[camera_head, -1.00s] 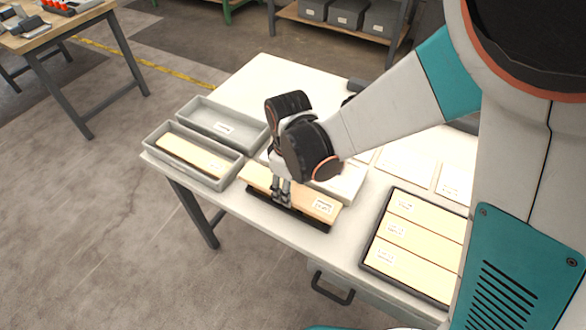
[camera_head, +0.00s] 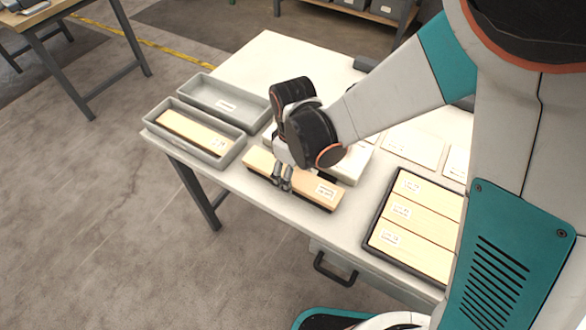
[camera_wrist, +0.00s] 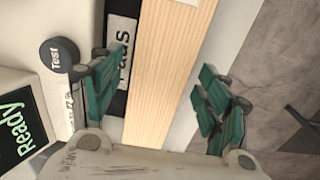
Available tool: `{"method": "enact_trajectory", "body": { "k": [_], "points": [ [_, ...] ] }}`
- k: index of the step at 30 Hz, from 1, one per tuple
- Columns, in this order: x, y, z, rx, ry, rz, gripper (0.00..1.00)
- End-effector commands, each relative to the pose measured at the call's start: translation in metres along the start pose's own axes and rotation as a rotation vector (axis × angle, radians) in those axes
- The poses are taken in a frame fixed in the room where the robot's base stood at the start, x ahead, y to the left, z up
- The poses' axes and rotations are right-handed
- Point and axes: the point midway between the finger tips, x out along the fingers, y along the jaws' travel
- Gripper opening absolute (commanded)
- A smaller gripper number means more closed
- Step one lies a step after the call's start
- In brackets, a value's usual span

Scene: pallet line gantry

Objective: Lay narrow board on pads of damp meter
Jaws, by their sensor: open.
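The narrow board (camera_head: 309,187) is pale wood with a white label near its right end. It lies along a dark base strip beside the white damp meter (camera_head: 352,165), near the table's front edge. In the wrist view the board (camera_wrist: 166,65) runs between the fingers of my gripper (camera_wrist: 160,100), which are open, with a gap on each side. A "Pads" label (camera_wrist: 122,50) shows on the dark strip left of the board. The meter's screen (camera_wrist: 20,130) reads "Ready", and its round "Test" button (camera_wrist: 60,54) shows. In the head view my gripper (camera_head: 282,184) hides part of the meter.
A grey bin (camera_head: 226,158) holding a board and an empty grey bin (camera_head: 206,78) stand at the left of the table (camera_head: 290,60). A dark tray (camera_head: 372,228) with several labelled boards is at the right. White cards (camera_head: 412,146) lie behind it.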

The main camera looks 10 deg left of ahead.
Motion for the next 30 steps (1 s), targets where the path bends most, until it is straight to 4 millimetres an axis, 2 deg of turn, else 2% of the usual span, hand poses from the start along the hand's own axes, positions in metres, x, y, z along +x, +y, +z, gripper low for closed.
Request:
{"method": "enact_trajectory", "body": {
  "k": [5, 8, 15, 21, 25, 30],
  "points": [
    [-0.005, 0.000, 0.000, 0.000, 0.000, 0.000, 0.70],
    [-0.019, 0.000, 0.000, 0.000, 0.000, 0.000, 0.70],
    [-0.070, 0.000, 0.001, 0.000, 0.000, 0.000, 0.70],
    [-0.105, -0.001, 0.001, -0.001, 0.000, 0.000, 0.70],
    [-0.118, -0.002, 0.001, -0.002, 0.000, 0.000, 0.70],
    [-0.124, -0.002, 0.001, -0.002, 0.000, 0.000, 0.70]
  ]
}}
